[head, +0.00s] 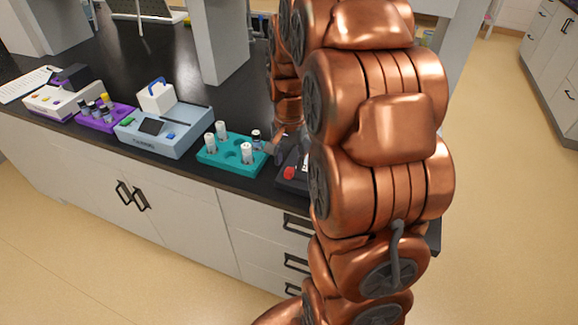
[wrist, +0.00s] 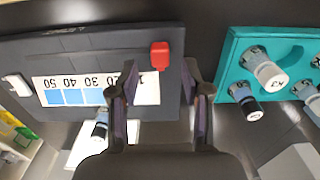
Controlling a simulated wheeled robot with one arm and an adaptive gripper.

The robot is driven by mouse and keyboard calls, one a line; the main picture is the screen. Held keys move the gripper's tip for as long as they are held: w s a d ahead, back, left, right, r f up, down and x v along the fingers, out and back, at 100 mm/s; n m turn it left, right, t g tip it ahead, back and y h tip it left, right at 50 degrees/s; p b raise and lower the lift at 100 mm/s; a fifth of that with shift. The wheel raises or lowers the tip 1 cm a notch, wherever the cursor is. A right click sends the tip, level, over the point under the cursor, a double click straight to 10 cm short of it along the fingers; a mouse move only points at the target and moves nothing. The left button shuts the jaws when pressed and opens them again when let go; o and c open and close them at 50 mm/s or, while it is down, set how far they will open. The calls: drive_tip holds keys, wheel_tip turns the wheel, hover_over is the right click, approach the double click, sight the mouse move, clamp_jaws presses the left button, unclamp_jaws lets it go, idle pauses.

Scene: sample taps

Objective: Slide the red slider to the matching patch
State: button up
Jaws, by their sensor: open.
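The red slider (wrist: 160,55) sits on a dark grey panel (wrist: 215,45) in the wrist view, near the right end of its scale strip (wrist: 145,92). The strip reads 50, 40, 30, 20, 10 upside down, with blue patches (wrist: 73,97) beside the numbers. My left finger hides part of the strip, so I cannot tell which patch matches. My gripper (wrist: 160,73) is open and empty, its fingertips apart on either side of the slider, just below it in the picture. In the head view the red slider (head: 289,173) shows beside my arm, which hides most of the panel.
A teal rack (head: 215,160) with several capped vials stands close beside the panel. It also shows in the wrist view (wrist: 232,62), near my right finger. A pale blue instrument (head: 180,139) and a purple rack (head: 92,124) stand farther left. The black bench behind is mostly clear.

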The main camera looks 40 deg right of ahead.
sight(289, 170)
drive_tip(key=shift+f+p, duration=0.45)
drive_tip(key=shift+f, duration=1.4)
clamp_jaws()
